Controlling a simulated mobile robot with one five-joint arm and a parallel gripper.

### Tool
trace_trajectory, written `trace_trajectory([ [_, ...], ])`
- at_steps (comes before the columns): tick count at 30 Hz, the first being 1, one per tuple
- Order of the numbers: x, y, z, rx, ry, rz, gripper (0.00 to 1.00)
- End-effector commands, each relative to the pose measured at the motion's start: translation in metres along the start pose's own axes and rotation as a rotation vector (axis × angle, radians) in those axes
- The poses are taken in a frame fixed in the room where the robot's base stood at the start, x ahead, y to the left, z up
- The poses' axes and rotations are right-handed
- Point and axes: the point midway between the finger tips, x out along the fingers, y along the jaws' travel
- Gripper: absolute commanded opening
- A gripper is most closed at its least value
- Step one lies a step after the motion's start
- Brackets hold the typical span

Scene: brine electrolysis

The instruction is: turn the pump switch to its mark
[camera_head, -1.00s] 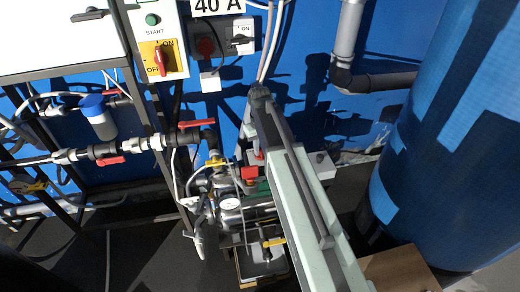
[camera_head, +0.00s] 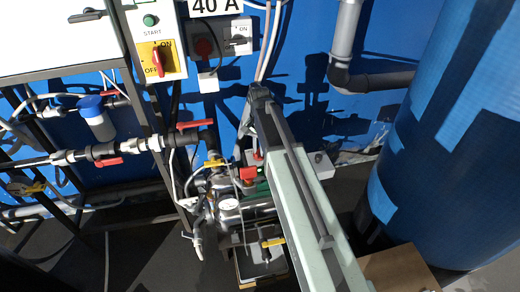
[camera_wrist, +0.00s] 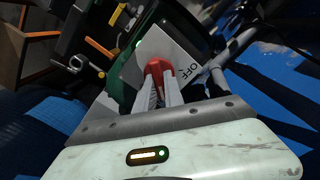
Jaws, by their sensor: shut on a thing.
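In the wrist view, the pump switch is a red knob (camera_wrist: 158,66) on a pale plate (camera_wrist: 155,45) with the letters OFF to the knob's right. My gripper (camera_wrist: 160,84) has its two white fingers shut on the knob, one on either side. The fingers hide the knob's lower part, and I cannot make out the mark it turns to. In the head view my arm crosses the pump area, and I cannot make out my gripper there.
The pump (camera_head: 228,208) with its pipes and gauge is left of my arm. A large blue tank (camera_head: 450,130) stands at the right, with a cardboard box (camera_head: 400,270) below it. A red-handled switch (camera_head: 158,60) is on the frame at upper left.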

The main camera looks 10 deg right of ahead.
Motion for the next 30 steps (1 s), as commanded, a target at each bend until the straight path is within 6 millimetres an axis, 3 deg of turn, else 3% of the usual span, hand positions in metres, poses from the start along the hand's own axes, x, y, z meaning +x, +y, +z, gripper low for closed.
trace_trajectory([
  [10, 0.0000, 0.0009, -0.0005, 0.132, 0.002, 0.000, 0.00],
  [26, 0.0000, 0.0010, -0.0005, 0.155, 0.002, 0.000, 0.00],
  [27, 0.0000, 0.0011, -0.0005, 0.155, 0.002, 0.000, 0.18],
  [29, 0.0000, 0.0011, -0.0004, 0.155, 0.002, 0.000, 0.35],
  [30, 0.0000, 0.0011, -0.0004, 0.155, 0.001, 0.000, 0.35],
])
